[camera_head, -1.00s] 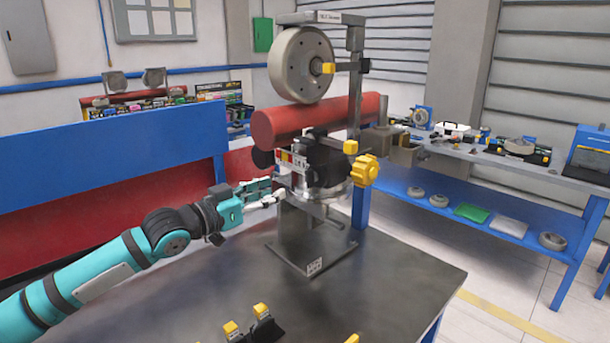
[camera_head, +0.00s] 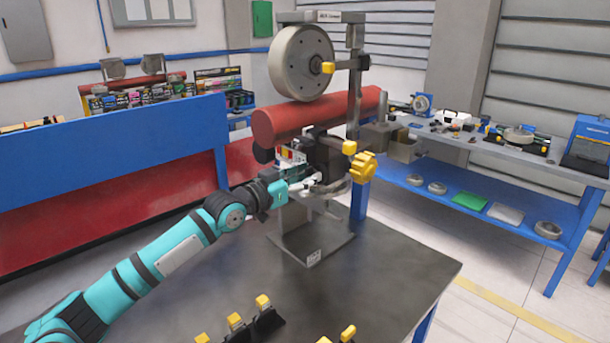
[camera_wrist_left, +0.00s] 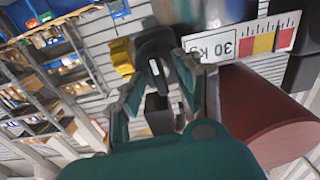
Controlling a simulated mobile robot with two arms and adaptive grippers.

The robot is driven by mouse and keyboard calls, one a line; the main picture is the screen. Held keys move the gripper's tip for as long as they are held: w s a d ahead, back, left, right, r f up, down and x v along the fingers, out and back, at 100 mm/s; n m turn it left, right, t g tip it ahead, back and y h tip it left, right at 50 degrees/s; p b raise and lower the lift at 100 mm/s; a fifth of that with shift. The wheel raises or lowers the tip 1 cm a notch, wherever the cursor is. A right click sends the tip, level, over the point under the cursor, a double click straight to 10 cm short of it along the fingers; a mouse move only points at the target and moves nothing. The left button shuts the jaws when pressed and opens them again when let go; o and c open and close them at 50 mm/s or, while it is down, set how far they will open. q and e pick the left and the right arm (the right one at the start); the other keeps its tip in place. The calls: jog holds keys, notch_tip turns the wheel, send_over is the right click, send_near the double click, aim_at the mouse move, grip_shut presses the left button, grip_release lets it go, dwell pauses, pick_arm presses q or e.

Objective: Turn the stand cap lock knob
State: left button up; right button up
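The stand (camera_head: 353,100) on the dark table carries a grey wheel, a red cylinder and a dark unit with a scale label. A yellow lobed knob (camera_head: 363,167) is at the unit's right side; smaller yellow knobs sit above it (camera_head: 349,147) and beside the wheel (camera_head: 328,67). I cannot tell which is the cap lock knob. My left gripper (camera_head: 318,187) is low at the unit's front, left of the lobed knob. In the left wrist view its fingers (camera_wrist_left: 165,78) are apart, with a black part between and beyond them; contact is unclear. A yellow piece (camera_wrist_left: 122,57) shows left of them.
The red cylinder (camera_wrist_left: 262,110) is close to the right of the gripper in the wrist view, below the "30 kg" label (camera_wrist_left: 222,44). Yellow-topped black pieces (camera_head: 262,305) stand at the table's front. The table (camera_head: 390,265) is clear at right.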

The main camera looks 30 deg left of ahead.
pick_arm(q)
jog(key=shift+c, duration=0.2)
jog(key=c, duration=0.7)
grip_shut()
